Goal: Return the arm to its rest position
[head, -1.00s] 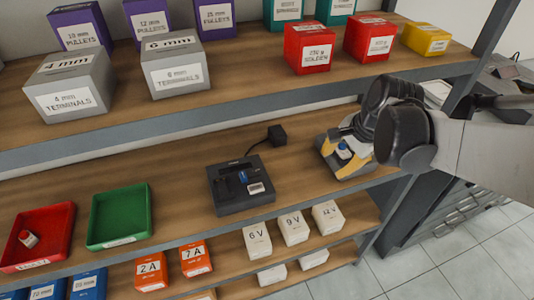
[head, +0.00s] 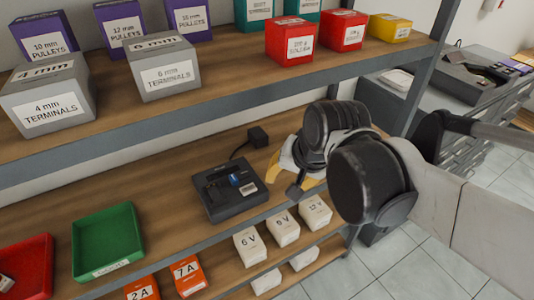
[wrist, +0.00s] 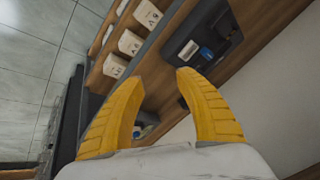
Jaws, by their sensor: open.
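My gripper shows in the head view (head: 283,172) with its yellow fingers partly hidden by my dark wrist joints. It is in front of the middle wooden shelf, right of the black device. In the wrist view my gripper (wrist: 160,76) has its two yellow fingers well apart with nothing held between them. A grey item with blue and white parts (wrist: 147,122) shows beyond and between the fingers, partly covered by the left one. My arm hides that item in the head view.
A black device (head: 225,198) with a blue part stands on the middle shelf (head: 165,190), a green tray (head: 107,240) and red tray (head: 25,262) to its left. Boxes fill the upper shelf (head: 225,82). White boxes (head: 284,229) stand below. A grey cabinet (head: 455,130) is at right.

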